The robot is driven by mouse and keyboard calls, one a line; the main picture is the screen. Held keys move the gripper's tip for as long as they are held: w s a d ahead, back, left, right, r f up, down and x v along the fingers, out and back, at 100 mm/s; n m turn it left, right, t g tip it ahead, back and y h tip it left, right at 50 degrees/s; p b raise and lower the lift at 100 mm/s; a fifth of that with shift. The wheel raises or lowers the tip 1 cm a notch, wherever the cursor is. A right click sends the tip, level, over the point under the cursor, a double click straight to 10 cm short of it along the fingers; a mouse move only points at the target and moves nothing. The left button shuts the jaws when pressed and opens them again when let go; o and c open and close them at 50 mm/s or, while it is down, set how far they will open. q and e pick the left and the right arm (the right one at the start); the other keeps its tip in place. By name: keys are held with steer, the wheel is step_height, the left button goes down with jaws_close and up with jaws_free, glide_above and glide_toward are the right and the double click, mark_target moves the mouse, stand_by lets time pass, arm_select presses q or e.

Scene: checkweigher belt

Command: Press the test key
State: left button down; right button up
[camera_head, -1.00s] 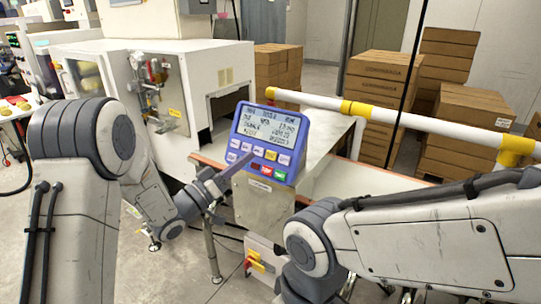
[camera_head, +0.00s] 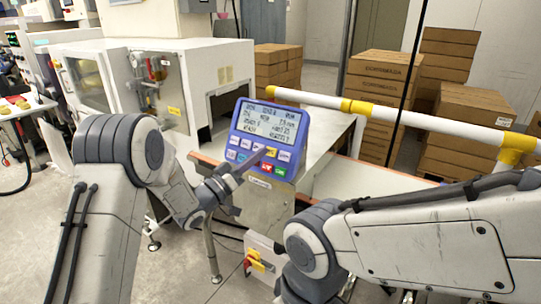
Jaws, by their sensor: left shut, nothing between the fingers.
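The blue control panel (camera_head: 240,122) stands tilted on a metal post beside the belt, with a lit text screen (camera_head: 272,122) above rows of keys. The key labels are too small to read, so I cannot tell which one is the test key. My right gripper is out of view.
A white and yellow guard rail (camera_head: 400,117) runs behind the panel, over the belt frame (camera_head: 345,182). A white machine housing (camera_head: 205,75) stands behind left. Stacked cardboard boxes (camera_head: 385,80) stand at the back. A box with a red and yellow switch (camera_head: 256,262) sits below the panel.

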mark_target(274, 149)
arm_select(q)
steer(key=shift+w+d+f, duration=0.5)
steer(key=shift+w+d, duration=0.05)
steer(key=shift+w, duration=0.2)
steer(key=shift+b, duration=0.35)
stand_by(1.2)
steer(key=shift+w+d+f, duration=0.2)
steer(key=shift+w, duration=0.1)
steer(key=shift+w+d+f+b, duration=0.2)
steer(key=shift+w+d+b, duration=0.1)
steer(key=shift+b, duration=0.15)
stand_by(0.6)
steer(key=shift+s+a, duration=0.1)
steer(key=shift+a, duration=0.05)
steer(key=shift+s+a+r, duration=0.35)
steer(key=shift+s+r, duration=0.05)
steer(key=shift+s, duration=0.15)
steer(key=shift+r, duration=0.1)
steer(key=shift+s+a+r+p, duration=0.2)
steer(key=shift+s+a+r, duration=0.2)
steer(key=shift+s, duration=0.2)
steer(key=shift+s+a+r+p, duration=0.2)
steer(key=shift+s+a+r, duration=0.1)
steer(key=shift+s+a, duration=0.25)
steer(key=shift+s+a+r+p, duration=0.2)
steer(key=shift+s+a+r, duration=0.15)
steer(key=shift+s, duration=0.3)
